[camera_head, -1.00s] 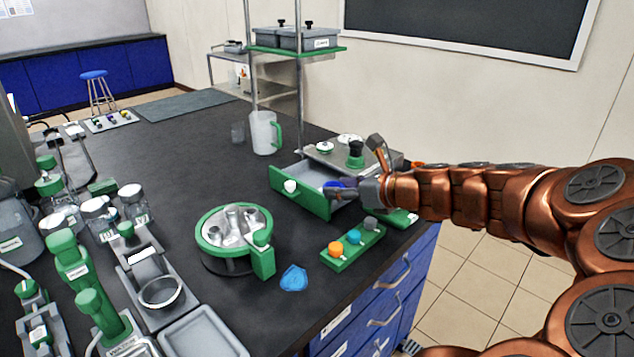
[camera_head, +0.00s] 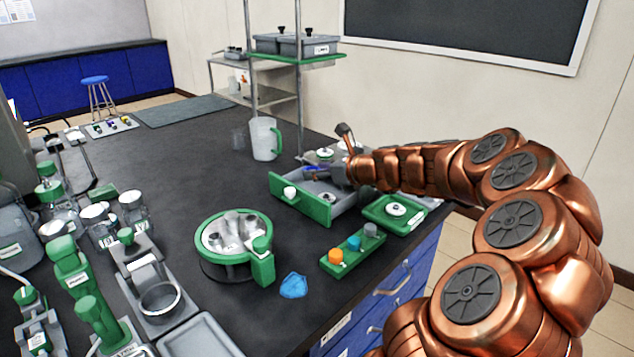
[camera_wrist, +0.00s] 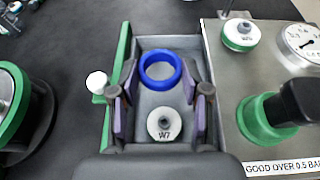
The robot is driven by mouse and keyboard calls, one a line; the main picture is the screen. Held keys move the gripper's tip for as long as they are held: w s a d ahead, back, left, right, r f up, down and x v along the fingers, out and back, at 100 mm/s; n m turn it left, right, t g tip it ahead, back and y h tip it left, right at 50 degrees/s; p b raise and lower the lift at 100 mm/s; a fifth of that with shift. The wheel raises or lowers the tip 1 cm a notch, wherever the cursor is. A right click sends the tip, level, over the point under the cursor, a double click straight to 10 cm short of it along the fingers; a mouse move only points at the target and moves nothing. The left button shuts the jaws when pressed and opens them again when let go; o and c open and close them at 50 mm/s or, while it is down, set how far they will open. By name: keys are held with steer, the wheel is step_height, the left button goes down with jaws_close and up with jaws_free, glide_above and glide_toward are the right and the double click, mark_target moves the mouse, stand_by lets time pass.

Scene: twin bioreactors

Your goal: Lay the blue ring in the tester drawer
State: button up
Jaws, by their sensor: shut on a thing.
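The blue ring (camera_wrist: 160,70) sits between the fingertips of my gripper (camera_wrist: 159,72) in the wrist view. My gripper is shut on it, with a purple-sided finger at its left and right. The open tester drawer (camera_wrist: 148,43) is grey inside with a green front, and the ring shows over its far part. I cannot tell whether the ring touches the drawer floor. A white disc marked W7 (camera_wrist: 164,124) lies in the near part. In the head view, the ring (camera_head: 311,169) shows at the back of the drawer (camera_head: 300,203); my wrist hides part of the tester.
A green tray with a white disc (camera_head: 396,209) stands right of the drawer. A green block with coloured plugs (camera_head: 353,251), a blue piece (camera_head: 293,286) and a round green-rimmed device (camera_head: 234,232) are nearer. A jug (camera_head: 264,138) stands behind left. The bench middle is clear.

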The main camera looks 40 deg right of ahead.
steer(key=shift+w, duration=0.3)
steer(key=shift+w+d+f, duration=0.1)
steer(key=shift+w+f, duration=0.1)
steer(key=shift+f, duration=0.05)
steer(key=shift+f+b, duration=0.4)
steer(key=shift+f, duration=1.15)
steer(key=shift+f, duration=0.6)
steer(key=o, duration=0.5)
steer(key=shift+r, duration=0.1)
steer(key=shift+r, duration=0.3)
steer(key=v, duration=1.2)
steer(key=shift+r+p, duration=0.25)
steer(key=shift+p, duration=0.15)
